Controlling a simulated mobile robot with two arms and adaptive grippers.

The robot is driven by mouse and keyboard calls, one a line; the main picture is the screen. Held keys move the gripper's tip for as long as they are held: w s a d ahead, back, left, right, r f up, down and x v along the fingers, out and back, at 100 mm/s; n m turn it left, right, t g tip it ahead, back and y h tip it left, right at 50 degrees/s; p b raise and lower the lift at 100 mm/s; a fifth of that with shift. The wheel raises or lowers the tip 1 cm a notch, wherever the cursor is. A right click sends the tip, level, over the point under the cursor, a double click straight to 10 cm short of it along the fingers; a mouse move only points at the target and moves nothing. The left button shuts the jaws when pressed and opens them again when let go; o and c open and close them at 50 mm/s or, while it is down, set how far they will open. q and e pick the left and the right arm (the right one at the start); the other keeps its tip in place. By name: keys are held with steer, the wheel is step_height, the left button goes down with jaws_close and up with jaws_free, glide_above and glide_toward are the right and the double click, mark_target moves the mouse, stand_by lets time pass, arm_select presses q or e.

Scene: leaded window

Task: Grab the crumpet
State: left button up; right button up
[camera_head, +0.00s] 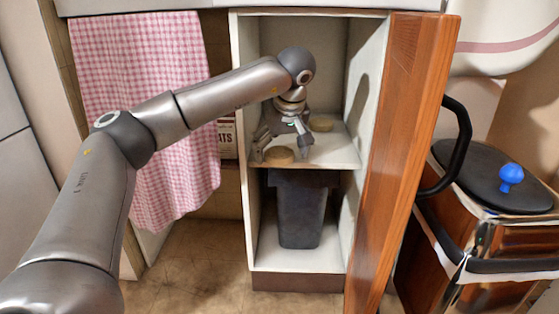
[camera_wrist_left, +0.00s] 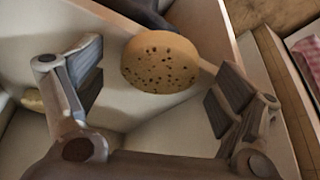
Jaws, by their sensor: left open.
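The crumpet (camera_head: 278,155) is a round tan disc lying near the front edge of the cabinet shelf in the head view. In the left wrist view the crumpet (camera_wrist_left: 160,62) shows a top dotted with dark holes. My left gripper (camera_head: 281,147) reaches into the cabinet just above it. In the left wrist view my left gripper (camera_wrist_left: 157,82) is open, its fingers apart on either side of the crumpet and not gripping it. How far the fingertips are from the shelf is hard to tell. My right gripper is not in view.
A second round tan item (camera_head: 320,122) lies farther back on the shelf (camera_head: 338,152). A dark bin (camera_head: 299,215) stands below. The open wooden door (camera_head: 400,150) bounds the right side; a checked pink towel (camera_head: 145,100) hangs left.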

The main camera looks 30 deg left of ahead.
arm_select(q)
steer(key=shift+c, duration=0.3)
steer(key=c, duration=1)
steer(key=shift+r, duration=0.1)
steer(key=shift+c, duration=0.2)
